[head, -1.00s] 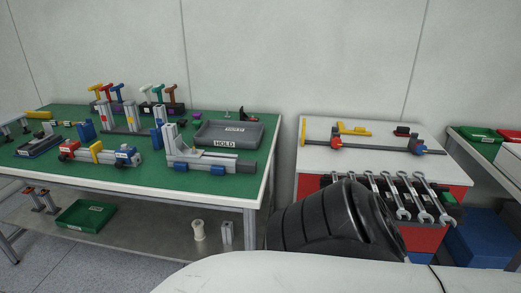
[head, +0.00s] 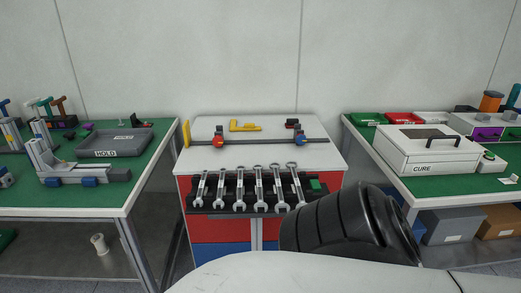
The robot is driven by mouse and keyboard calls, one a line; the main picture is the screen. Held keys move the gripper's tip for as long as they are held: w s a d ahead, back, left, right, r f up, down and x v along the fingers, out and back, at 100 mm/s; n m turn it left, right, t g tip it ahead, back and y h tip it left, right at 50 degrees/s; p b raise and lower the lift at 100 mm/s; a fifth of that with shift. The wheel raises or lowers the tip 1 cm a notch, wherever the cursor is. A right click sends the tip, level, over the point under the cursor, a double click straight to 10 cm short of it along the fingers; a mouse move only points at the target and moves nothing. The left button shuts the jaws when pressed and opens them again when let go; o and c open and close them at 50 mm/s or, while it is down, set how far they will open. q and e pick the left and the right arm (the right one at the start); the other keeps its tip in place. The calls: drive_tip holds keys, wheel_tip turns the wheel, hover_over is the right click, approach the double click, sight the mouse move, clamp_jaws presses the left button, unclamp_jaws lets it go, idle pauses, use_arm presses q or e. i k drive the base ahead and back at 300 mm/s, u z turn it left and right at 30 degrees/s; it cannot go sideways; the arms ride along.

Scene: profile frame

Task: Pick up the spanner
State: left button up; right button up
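Several silver spanners (head: 259,190) hang side by side in a dark rack (head: 228,210) on the front of a red and blue cabinet (head: 215,229), straight ahead in the head view. They stand close to upright, with their open jaws at the bottom. A black ribbed part of my own arm (head: 345,222) stands in front of the cabinet's lower right side. It hides part of the drawers there. Neither gripper's fingers show.
The cabinet's white top (head: 205,160) holds a bar clamp (head: 260,142) and a yellow square (head: 245,126). A green-topped bench (head: 150,175) with a grey HOLD tray (head: 115,143) stands left. Another bench at right carries a white CURE box (head: 428,152).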

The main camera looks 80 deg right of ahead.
sight(219, 198)
drive_tip(key=z, duration=1.45)
drive_tip(key=i, duration=0.25)
